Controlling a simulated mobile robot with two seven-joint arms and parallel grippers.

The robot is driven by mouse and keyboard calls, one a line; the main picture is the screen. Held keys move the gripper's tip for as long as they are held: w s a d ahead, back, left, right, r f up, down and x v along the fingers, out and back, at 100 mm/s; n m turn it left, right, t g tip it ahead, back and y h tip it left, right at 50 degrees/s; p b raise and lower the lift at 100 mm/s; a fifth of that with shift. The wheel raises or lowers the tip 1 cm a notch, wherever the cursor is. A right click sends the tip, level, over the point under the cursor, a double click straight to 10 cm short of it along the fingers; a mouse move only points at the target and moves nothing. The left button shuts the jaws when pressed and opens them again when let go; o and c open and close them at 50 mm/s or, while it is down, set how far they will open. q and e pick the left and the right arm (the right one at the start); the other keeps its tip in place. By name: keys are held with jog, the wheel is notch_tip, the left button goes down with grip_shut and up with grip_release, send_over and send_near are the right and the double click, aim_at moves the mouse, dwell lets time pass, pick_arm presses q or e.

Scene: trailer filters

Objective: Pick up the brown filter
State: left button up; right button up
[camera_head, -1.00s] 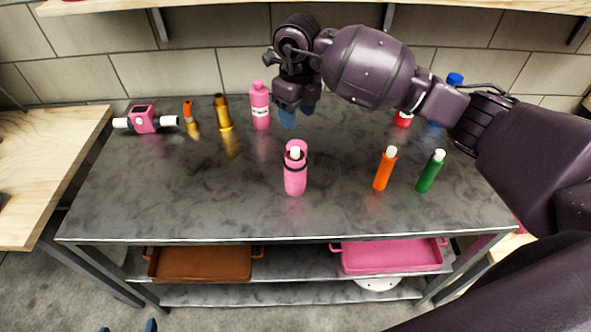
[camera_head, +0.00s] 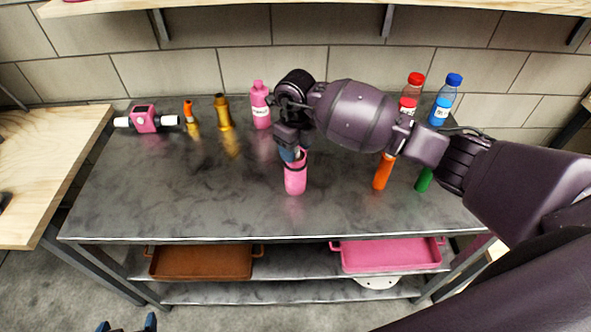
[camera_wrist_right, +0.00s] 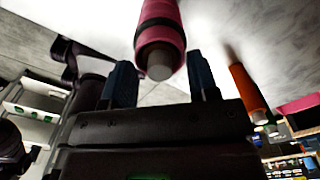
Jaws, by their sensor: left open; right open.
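My right gripper (camera_head: 291,153) is open at the top of a pink cylinder with a black band (camera_head: 296,181) in the middle of the table. An amber-brown vessel (camera_head: 223,115) stands at the back left, beside a smaller orange-and-amber piece (camera_head: 190,120). I see no piece that is plainly a brown filter. The fingertips of my left gripper (camera_head: 127,325) show apart and empty at the bottom left edge.
An orange cylinder (camera_head: 382,176) and a partly hidden green one (camera_head: 424,181) stand to the right. A pink bottle (camera_head: 261,106), red-capped and blue-capped bottles (camera_head: 445,97) and a pink valve (camera_head: 144,119) stand behind. Brown (camera_head: 202,262) and pink trays (camera_head: 388,253) lie below. The front left tabletop is clear.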

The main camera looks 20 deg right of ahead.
grip_shut()
dwell(0.4)
